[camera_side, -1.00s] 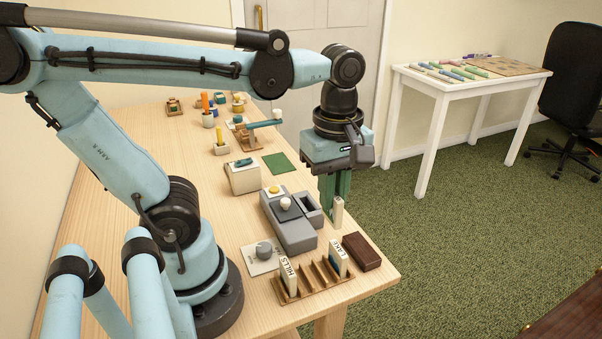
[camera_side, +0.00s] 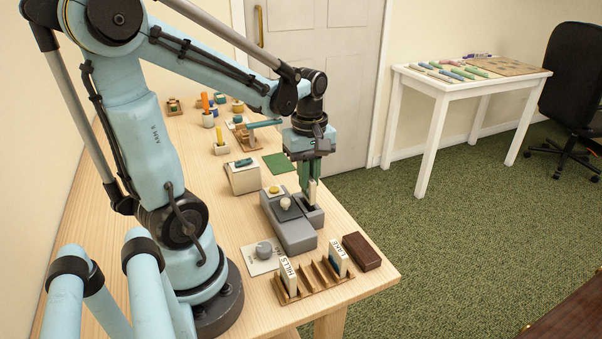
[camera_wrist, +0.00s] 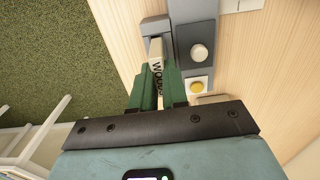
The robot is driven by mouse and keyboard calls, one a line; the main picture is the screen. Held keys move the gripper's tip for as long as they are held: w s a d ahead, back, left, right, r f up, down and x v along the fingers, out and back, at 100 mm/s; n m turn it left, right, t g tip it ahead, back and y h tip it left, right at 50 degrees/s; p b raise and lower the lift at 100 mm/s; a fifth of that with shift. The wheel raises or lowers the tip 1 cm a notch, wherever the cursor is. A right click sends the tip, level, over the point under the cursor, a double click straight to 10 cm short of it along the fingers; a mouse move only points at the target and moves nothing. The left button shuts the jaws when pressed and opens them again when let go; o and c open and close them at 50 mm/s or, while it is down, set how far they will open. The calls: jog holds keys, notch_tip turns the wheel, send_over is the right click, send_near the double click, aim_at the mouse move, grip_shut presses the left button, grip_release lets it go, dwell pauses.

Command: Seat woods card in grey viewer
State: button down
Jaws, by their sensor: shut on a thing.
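The grey viewer (camera_side: 286,229) stands on the wooden table, with a white knob and a yellow button on top and a slot block on its right side. It also shows in the wrist view (camera_wrist: 191,25). My gripper (camera_side: 309,190) is shut on the cream woods card (camera_side: 312,190), holding it upright at the viewer's slot. In the wrist view the card (camera_wrist: 156,55), lettered WOODS, sits between my green fingers (camera_wrist: 157,82), its far end at the grey slot block (camera_wrist: 155,27). I cannot tell how deep the card's lower end is in the slot.
A wooden rack (camera_side: 311,285) at the front holds the HILLS card (camera_side: 289,276) and the LAKE card (camera_side: 338,259), with empty slots between. A dark brown block (camera_side: 362,251) lies beside it. A green mat (camera_side: 279,163) lies behind.

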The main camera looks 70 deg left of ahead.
jog(key=shift+a+f, duration=0.25)
jog(key=shift+f, duration=1.85)
jog(key=shift+f, duration=0.1)
jog(key=c, duration=1.1)
grip_release()
jog(key=shift+c, duration=0.2)
